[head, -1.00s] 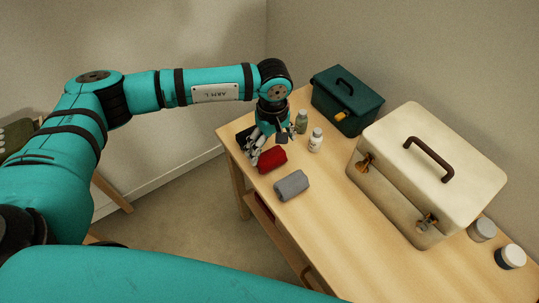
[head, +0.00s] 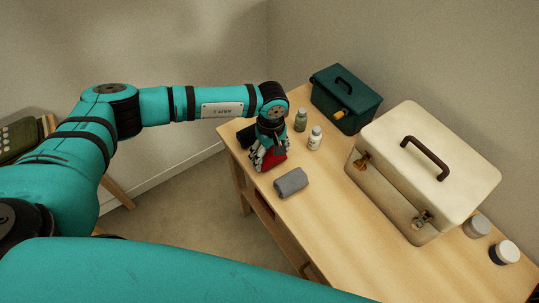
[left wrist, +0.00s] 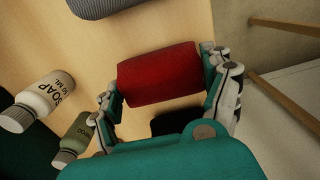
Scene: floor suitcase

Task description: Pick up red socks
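The red socks (head: 273,160), a rolled bundle, lie near the left end of the wooden table, partly hidden by my left gripper (head: 268,158). In the left wrist view the red socks (left wrist: 160,75) lie between the two spread fingers of my left gripper (left wrist: 163,82). One finger is at each end of the bundle, with a small gap at the left end; I cannot tell whether the right finger touches. The left gripper looks open. My right gripper is not in view.
A grey roll (head: 291,182) lies close in front of the socks. A dark item (left wrist: 174,120) lies beside the socks. A green box (head: 346,98) and cream case (head: 425,155) stand farther right.

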